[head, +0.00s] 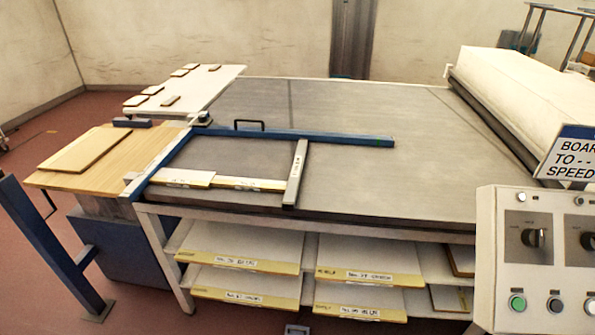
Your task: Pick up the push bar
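In the head view, a long blue bar (330,138) with a black loop handle (249,124) on top lies across the grey table (400,190). It looks like the push bar, though no readable label confirms this. A shorter grey bar (295,175) with a small label lies at an angle to it, its far end close to the blue bar. A blue rail (160,163) runs along the table's left edge and meets the blue bar's left end. Neither of my grippers is in view.
White boards with yellow edges (245,184) lie along the table's front edge. Labelled boards fill shelves below (240,245). A wooden side table (55,180) stands left, a blue post (50,245) before it. A control panel (535,260) and white roller-like cover (530,95) stand right.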

